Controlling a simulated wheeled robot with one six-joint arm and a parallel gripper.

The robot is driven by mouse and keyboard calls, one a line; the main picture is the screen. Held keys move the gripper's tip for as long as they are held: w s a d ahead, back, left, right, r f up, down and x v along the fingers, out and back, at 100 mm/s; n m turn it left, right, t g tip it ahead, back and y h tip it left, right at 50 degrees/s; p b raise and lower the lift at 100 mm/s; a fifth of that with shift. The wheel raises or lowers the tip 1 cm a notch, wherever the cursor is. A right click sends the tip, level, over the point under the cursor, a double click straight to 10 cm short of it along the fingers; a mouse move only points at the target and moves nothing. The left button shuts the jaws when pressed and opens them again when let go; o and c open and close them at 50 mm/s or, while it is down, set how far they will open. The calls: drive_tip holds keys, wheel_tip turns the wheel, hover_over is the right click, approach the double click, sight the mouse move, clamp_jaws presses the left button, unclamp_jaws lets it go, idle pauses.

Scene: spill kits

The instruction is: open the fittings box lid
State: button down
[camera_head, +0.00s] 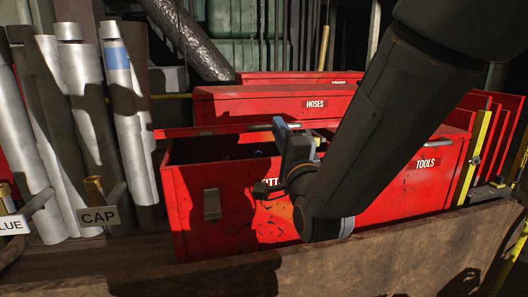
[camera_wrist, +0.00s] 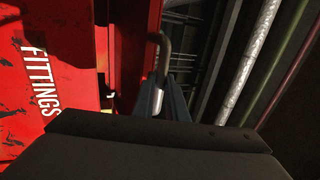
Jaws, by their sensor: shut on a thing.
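The red fittings box (camera_head: 236,215) stands in front of me in the head view, its label partly hidden by my arm. Its dark interior shows at the top left, so the lid (camera_head: 215,131) appears raised, seen nearly edge-on as a thin red strip at the back. My gripper (camera_head: 280,125) is at the lid's metal handle, above the box. In the wrist view the gripper (camera_wrist: 160,95) is shut on the bent grey handle (camera_wrist: 164,50), beside the FITTINGS front. How far the lid is open is hard to tell.
The hoses box (camera_head: 270,103) stands behind, and the tools box (camera_head: 412,185) stands to the right, partly behind my arm. Grey tubes (camera_head: 90,105) and a CAP sign (camera_head: 99,216) are at the left. A brown ledge (camera_head: 210,275) runs along the front.

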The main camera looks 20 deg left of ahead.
drive_tip(key=shift+r, duration=0.45)
drive_tip(key=shift+w+a+r+p, duration=0.1)
drive_tip(key=shift+w+r+p, duration=0.15)
drive_tip(key=shift+r, duration=0.35)
drive_tip(key=shift+w+a+r+p, duration=0.15)
drive_tip(key=shift+r+p, duration=0.15)
drive_tip(key=shift+r, duration=0.35)
drive_tip(key=shift+w+a+r+p, duration=0.15)
drive_tip(key=shift+r+p, duration=0.15)
drive_tip(key=shift+r, duration=0.3)
drive_tip(key=shift+w+r, duration=0.15)
drive_tip(key=shift+r, duration=0.1)
drive_tip(key=r, duration=0.1)
drive_tip(key=w+r+p, duration=0.1)
drive_tip(key=a+r, duration=0.1)
drive_tip(key=r, duration=0.1)
drive_tip(key=shift+w+a, duration=0.1)
drive_tip(key=shift+w, duration=0.25)
drive_tip(key=shift+w+a+r+p, duration=0.2)
drive_tip(key=shift+w+r, duration=0.15)
drive_tip(key=shift+r, duration=0.25)
drive_tip(key=shift+w+a+r+p, duration=0.25)
drive_tip(key=shift+w+r, duration=0.15)
drive_tip(key=shift+r, duration=0.25)
drive_tip(key=shift+w+a+r+p, duration=0.2)
drive_tip(key=shift+w+r, duration=0.15)
drive_tip(key=shift+r, duration=0.25)
